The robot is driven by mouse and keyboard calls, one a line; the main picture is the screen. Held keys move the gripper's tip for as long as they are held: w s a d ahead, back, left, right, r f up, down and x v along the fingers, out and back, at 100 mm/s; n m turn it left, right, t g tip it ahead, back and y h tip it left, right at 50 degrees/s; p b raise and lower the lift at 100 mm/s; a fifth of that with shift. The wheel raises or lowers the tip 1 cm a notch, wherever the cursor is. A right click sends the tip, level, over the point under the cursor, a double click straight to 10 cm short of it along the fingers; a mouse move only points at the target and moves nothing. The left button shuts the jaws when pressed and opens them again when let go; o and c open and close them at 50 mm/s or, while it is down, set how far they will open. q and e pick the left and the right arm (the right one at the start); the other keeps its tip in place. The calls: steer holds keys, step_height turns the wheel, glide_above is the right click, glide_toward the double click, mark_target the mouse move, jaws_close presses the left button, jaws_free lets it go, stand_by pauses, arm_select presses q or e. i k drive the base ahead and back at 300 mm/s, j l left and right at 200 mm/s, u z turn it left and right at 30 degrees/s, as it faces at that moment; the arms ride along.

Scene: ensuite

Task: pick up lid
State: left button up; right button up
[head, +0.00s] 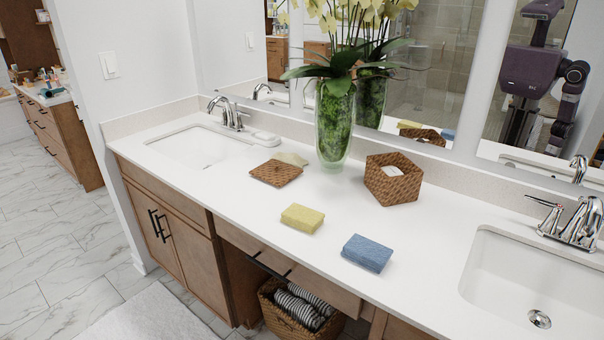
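A brown woven lid (275,173) lies flat on the white countertop (330,217), right of the left sink and left of the glass vase. A brown woven basket (393,180) stands open on the counter, right of the vase, with something white inside. It looks like the same weave as the lid. Neither of my grippers shows in the head view. Part of my body appears only as a reflection in the mirror at the upper right.
A tall glass vase (334,128) with flowers stands behind the lid. A pale cloth or soap (291,159) touches or nearly touches the lid's back edge. A yellow sponge (302,218) and blue sponge (367,253) lie in front. Sinks (200,146) and (535,285) flank the counter.

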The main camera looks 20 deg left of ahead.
mark_target(277, 172)
steer(key=j+z, duration=0.25)
steer(key=z, duration=0.2)
steer(key=j+z, duration=0.3)
steer(key=z, duration=0.2)
steer(key=j+z, duration=0.3)
steer(key=z, duration=0.15)
